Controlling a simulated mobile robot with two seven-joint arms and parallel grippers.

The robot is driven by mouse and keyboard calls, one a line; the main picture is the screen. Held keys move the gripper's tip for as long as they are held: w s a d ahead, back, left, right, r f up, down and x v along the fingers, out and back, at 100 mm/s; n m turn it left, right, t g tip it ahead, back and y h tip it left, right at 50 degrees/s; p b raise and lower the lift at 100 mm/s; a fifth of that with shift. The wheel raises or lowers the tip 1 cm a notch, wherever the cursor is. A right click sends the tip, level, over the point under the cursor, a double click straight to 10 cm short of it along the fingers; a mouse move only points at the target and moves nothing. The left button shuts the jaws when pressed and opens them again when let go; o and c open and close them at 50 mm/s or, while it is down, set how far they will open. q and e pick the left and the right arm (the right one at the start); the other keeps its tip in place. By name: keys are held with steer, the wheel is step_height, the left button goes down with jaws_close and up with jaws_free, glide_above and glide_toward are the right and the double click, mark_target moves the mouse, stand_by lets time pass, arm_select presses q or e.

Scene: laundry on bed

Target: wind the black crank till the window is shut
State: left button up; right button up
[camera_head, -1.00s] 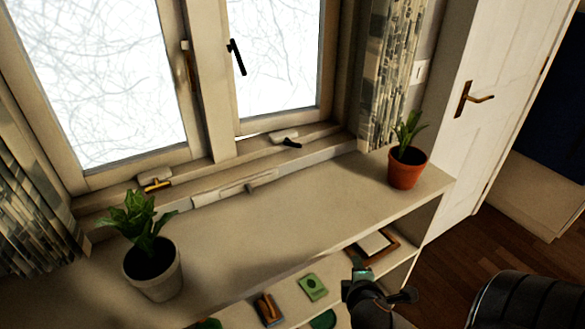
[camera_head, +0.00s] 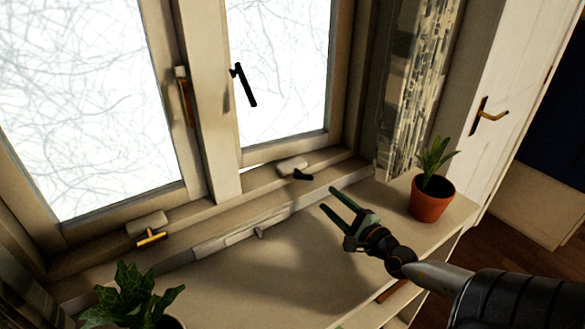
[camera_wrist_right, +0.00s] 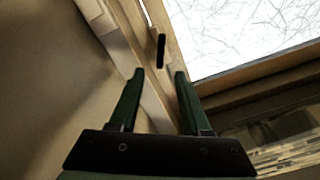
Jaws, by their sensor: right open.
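The black crank (camera_head: 302,175) sits on a small pale housing (camera_head: 292,165) on the sill below the right window sash (camera_head: 290,148). A thin bright gap shows under that sash at its lower left. A black handle (camera_head: 243,85) is on the sash's left side. My right gripper (camera_head: 328,198) is open and empty, just right of and nearer than the crank, apart from it. In the right wrist view the crank (camera_wrist_right: 161,50) appears as a dark bar beyond the space between the open fingertips (camera_wrist_right: 160,73). My left gripper is not in view.
A second housing with a yellow crank (camera_head: 151,238) is below the left window. A terracotta potted plant (camera_head: 430,205) stands right of my gripper, and another plant (camera_head: 130,298) at front left. A curtain (camera_head: 410,90) hangs at right. The middle shelf top (camera_head: 290,260) is clear.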

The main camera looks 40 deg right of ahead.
mark_target(306, 179)
steer(key=shift+w+d+r, duration=0.1)
steer(key=shift+w+r, duration=0.05)
steer(key=shift+w, duration=0.65)
steer(key=w, duration=0.7)
steer(key=w+d, duration=0.1)
steer(key=w, duration=0.2)
steer(key=shift+w+d+b, duration=0.1)
steer(key=shift+w+b, duration=0.25)
jaws_close()
